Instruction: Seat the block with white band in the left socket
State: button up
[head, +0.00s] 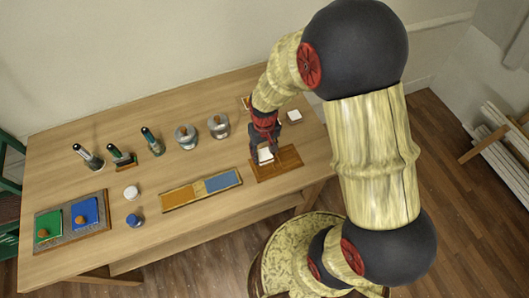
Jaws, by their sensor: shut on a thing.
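My gripper (264,151) points down over the front right part of the table. It is shut on a small block with white on it (266,157), seemingly the block with white band. The block is over or in the left part of a brown wooden socket board (290,163). From this view I cannot tell whether it is seated or still held above the board. The left socket is hidden behind the block and fingers.
A white square piece (294,117) lies behind the board. To the left are a blue and tan tray (202,190), two metal pots (218,126), several dark-handled tools (152,142), two small jars (132,192) and a board with green and blue plates (108,217).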

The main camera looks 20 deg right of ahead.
jog(key=shift+w+f+b, duration=0.1)
jog(key=shift+f+b, duration=2.05)
jog(key=shift+f, duration=1.1)
jog(key=shift+f, duration=0.2)
jog(key=o, duration=1.2)
jog(key=shift+o, duration=0.2)
jog(key=shift+r, duration=0.1)
notch_tip(320, 180, up, 12)
jog(key=shift+f, duration=0.1)
